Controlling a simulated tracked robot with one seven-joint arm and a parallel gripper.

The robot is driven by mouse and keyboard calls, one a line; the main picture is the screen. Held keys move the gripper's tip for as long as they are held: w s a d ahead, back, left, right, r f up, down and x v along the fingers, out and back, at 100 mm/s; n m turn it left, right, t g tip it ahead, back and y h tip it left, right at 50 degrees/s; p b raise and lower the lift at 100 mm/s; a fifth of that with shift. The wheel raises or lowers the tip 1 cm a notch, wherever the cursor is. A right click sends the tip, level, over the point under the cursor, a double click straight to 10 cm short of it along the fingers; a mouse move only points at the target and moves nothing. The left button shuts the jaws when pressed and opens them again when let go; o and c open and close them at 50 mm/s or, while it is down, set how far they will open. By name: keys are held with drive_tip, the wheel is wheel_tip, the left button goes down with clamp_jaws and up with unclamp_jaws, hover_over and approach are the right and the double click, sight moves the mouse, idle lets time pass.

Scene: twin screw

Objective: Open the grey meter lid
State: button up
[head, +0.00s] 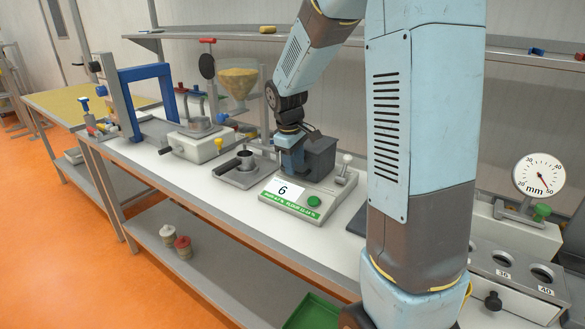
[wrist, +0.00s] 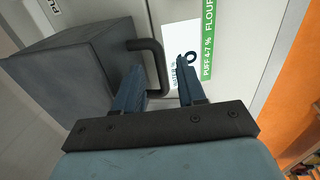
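The grey meter lid (head: 320,157) is a dark grey box on the pale meter (head: 300,214), which shows a "6" card and a green knob. In the wrist view the lid (wrist: 70,78) fills the left side, with a dark bar handle (wrist: 157,66) on its side. My gripper (head: 290,145) is at the lid's left side in the head view. In the wrist view its two blue fingers are apart, with the handle bar appearing between them, nearer the left finger. I cannot tell whether a finger touches it. The lid looks shut; its hinge is not clear.
A grey tray with a metal cup (head: 245,160) stands left of the meter. A small lever (head: 346,168) is at the meter's right. Farther left are a hopper (head: 238,85) and a blue frame (head: 146,95). A dial (head: 539,174) stands at the right.

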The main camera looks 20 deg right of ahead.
drive_tip(key=shift+w+d+f, duration=0.15)
drive_tip(key=shift+f, duration=0.9)
drive_tip(key=shift+c, duration=0.3)
clamp_jaws()
